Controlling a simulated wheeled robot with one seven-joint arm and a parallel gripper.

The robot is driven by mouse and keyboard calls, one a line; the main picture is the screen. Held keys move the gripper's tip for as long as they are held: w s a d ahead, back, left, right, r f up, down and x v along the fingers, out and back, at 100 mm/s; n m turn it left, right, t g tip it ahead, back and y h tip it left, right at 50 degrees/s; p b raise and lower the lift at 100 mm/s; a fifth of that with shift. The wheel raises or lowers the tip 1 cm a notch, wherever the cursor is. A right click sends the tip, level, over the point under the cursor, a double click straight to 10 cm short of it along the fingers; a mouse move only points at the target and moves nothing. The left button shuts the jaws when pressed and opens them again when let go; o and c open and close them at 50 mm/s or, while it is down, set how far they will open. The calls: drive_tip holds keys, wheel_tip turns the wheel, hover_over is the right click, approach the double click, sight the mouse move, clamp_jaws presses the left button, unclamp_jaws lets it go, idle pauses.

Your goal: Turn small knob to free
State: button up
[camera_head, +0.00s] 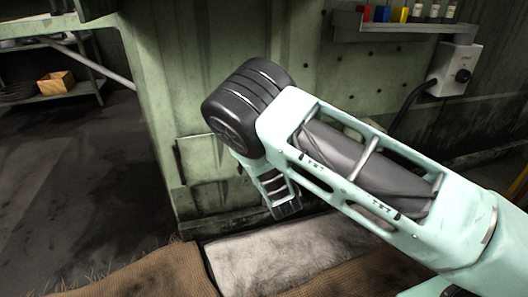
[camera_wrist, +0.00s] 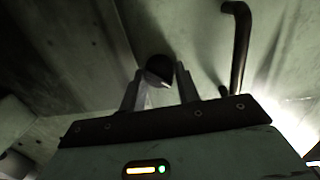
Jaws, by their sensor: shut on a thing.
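In the wrist view, the small knob (camera_wrist: 159,69) is a dark, rounded piece with a lighter shaded side, standing out from a pale green metal face. My gripper (camera_wrist: 158,82) has one finger on each side of the knob and is shut on it. The knob's base and its exact turn angle are too dark to tell. In the head view, my arm crosses the green machine panel, and the knob and fingertips are hidden behind it.
A dark bent handle or pipe (camera_wrist: 239,45) stands close right of the fingers in the wrist view. Open floor (camera_head: 80,175) lies left.

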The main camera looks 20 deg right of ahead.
drive_tip(key=shift+d+m+y+p, duration=0.15)
drive_tip(key=shift+m+y+p, duration=0.35)
drive_tip(key=shift+m+p, duration=2.55)
drive_tip(key=shift+m+b, duration=1.2)
drive_tip(key=shift+m, duration=0.05)
drive_tip(key=o, duration=1)
drive_tip(key=s+p, duration=0.2)
drive_tip(key=s, duration=0.3)
drive_tip(key=s+r+p, duration=0.1)
drive_tip(key=s+p, duration=0.1)
drive_tip(key=s, duration=0.4)
drive_tip(key=s+p, duration=0.2)
drive_tip(key=s, duration=0.4)
drive_tip(key=shift+s+r, duration=0.15)
drive_tip(key=shift+s, duration=0.05)
